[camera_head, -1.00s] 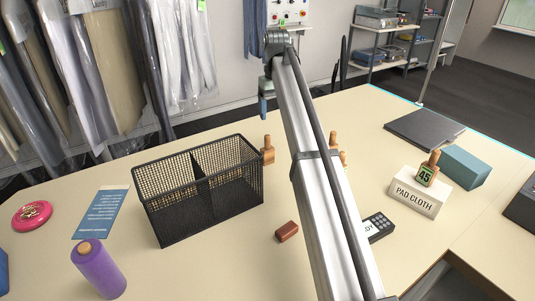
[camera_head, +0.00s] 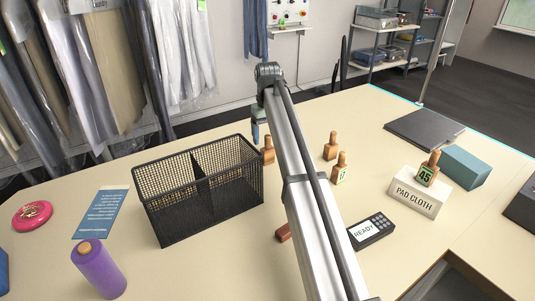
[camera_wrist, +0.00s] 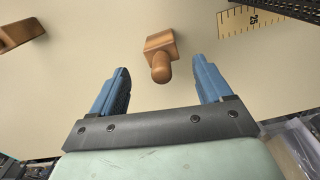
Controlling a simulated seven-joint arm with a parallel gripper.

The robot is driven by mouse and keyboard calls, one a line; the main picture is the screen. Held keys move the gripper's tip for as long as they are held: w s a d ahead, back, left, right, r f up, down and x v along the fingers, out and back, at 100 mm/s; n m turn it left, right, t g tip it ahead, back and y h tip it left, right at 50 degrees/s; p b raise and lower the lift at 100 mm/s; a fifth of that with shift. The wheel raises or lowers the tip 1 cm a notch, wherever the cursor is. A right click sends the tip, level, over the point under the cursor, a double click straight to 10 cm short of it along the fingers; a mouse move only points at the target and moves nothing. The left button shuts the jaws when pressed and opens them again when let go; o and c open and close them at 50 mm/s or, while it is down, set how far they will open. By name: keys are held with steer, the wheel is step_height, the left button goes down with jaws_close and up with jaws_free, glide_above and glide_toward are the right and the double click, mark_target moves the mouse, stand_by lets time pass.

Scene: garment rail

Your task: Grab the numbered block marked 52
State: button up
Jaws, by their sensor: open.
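My gripper (camera_head: 257,134) is open and empty, above the table just behind the basket's right end. A wooden block with a knob handle (camera_head: 268,150) stands close to it, by the basket's back right corner. In the wrist view a knobbed wooden block (camera_wrist: 160,42) lies ahead, between the lines of my open fingers (camera_wrist: 160,66); no number shows on it. Right of my arm stand a wooden block with no number visible (camera_head: 330,147) and one with a green label (camera_head: 340,170), too small to read surely. Block 45 (camera_head: 427,172) stands on the pad cloth box. I cannot read 52 anywhere.
The black wire basket (camera_head: 205,190) stands left of my arm. A keypad reading READY (camera_head: 371,231), the PAD CLOTH box (camera_head: 414,198) and a teal box (camera_head: 466,167) are at right. A red-brown block (camera_head: 283,233) is partly behind my arm. A ruler (camera_wrist: 262,20) shows in the wrist view.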

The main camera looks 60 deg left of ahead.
mark_target(267, 148)
step_height(267, 148, down, 5)
steer(key=shift+s, duration=0.15)
steer(key=c, duration=1.3)
steer(key=shift+r, duration=0.1)
